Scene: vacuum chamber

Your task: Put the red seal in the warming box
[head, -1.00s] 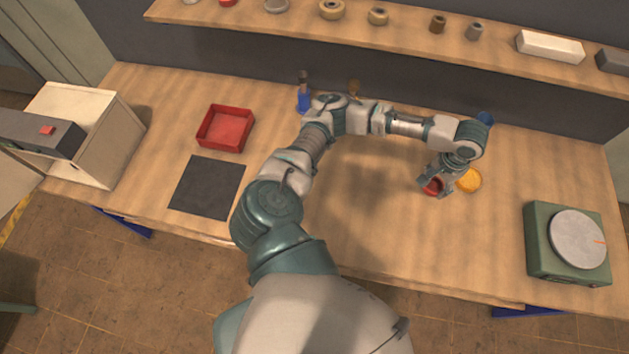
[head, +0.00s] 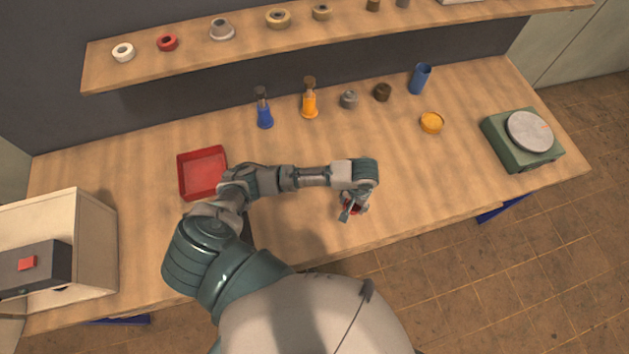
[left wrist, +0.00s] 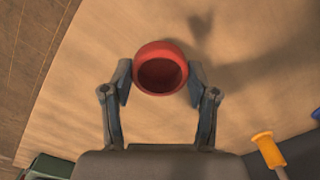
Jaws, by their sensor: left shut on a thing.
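The red seal (left wrist: 161,68), a round red piece with a dark hollow, sits between the two fingers of my left gripper (left wrist: 160,82) in the left wrist view. The gripper is shut on it. In the head view my left gripper (head: 350,210) is over the front middle of the bench, with a bit of red showing at its fingers. The seal looks held above the bench top. The warming box (head: 95,245), a pale box with a dark panel and a red button, stands at the left end of the bench. Its inside is not clearly visible. My right gripper is not in view.
A red tray (head: 181,181) lies between the box and my arm. Another red ring (head: 168,42) is on the shelf.

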